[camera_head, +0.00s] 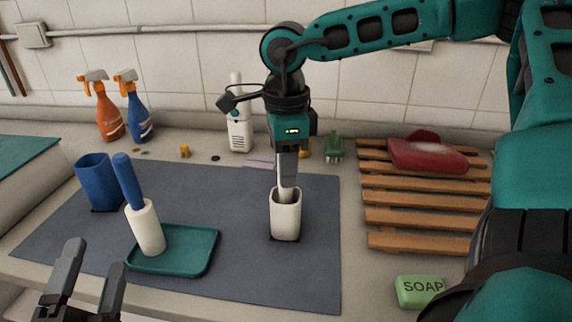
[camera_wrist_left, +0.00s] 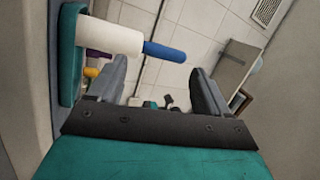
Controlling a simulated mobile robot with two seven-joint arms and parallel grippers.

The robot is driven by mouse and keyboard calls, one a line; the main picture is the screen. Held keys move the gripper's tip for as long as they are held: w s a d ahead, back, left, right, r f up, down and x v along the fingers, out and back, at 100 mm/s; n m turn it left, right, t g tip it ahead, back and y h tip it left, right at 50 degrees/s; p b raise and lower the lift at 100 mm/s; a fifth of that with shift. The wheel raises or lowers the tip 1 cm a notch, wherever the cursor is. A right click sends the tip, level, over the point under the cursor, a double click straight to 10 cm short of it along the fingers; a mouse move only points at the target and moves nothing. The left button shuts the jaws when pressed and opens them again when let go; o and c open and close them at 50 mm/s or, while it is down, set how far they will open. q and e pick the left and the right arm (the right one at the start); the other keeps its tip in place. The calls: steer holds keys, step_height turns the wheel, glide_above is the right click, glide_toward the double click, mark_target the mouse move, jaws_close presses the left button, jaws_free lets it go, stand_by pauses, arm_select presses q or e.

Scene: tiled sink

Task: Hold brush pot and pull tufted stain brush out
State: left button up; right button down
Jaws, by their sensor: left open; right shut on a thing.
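A white cylinder (camera_head: 147,228) with a blue handle (camera_head: 128,182) sticking out of its top leans slightly on a teal tray (camera_head: 205,240). The white cylinder (camera_wrist_left: 108,38) and blue handle (camera_wrist_left: 165,51) also show in the left wrist view, beyond my fingers. An off-white pot (camera_head: 286,218) stands upright on the grey mat. My right gripper (camera_head: 287,188) points down and is shut at this pot's rim; the fingertips are partly hidden, as is what is inside. My left gripper (camera_head: 93,265) is open and empty, in front of the tray and apart from the cylinder.
A blue cup (camera_head: 94,184) stands at the mat's left. Orange (camera_head: 104,115) and blue (camera_head: 134,112) spray bottles and a white bottle (camera_head: 239,133) stand by the wall. A slatted wooden rack (camera_head: 415,218) and green soap (camera_head: 420,291) are right. The mat's front middle is clear.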

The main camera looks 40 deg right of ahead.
arm_select(q)
steer(key=s+d+r+m+g+h, duration=0.35)
steer(key=d+m+g, duration=0.2)
steer(key=m, duration=0.45)
steer(key=s+d+r+m+g+h, duration=0.2)
steer(key=d+r+m+g+h, duration=0.25)
steer(key=d+m, duration=0.35)
steer(key=s+d+f+m+g+y, duration=0.25)
steer(key=d+f+m+g, duration=0.3)
steer(key=m, duration=0.45)
steer(key=m+g+y, duration=0.1)
steer(key=m+y, duration=0.2)
steer(key=y, duration=0.1)
glide_toward(272, 225)
steer(key=shift+r+x, duration=0.25)
steer(key=shift+x, duration=1)
steer(key=shift+d+f, duration=0.35)
steer(key=shift+x, duration=4.7)
steer(key=shift+o, duration=0.2)
steer(key=shift+f, duration=0.1)
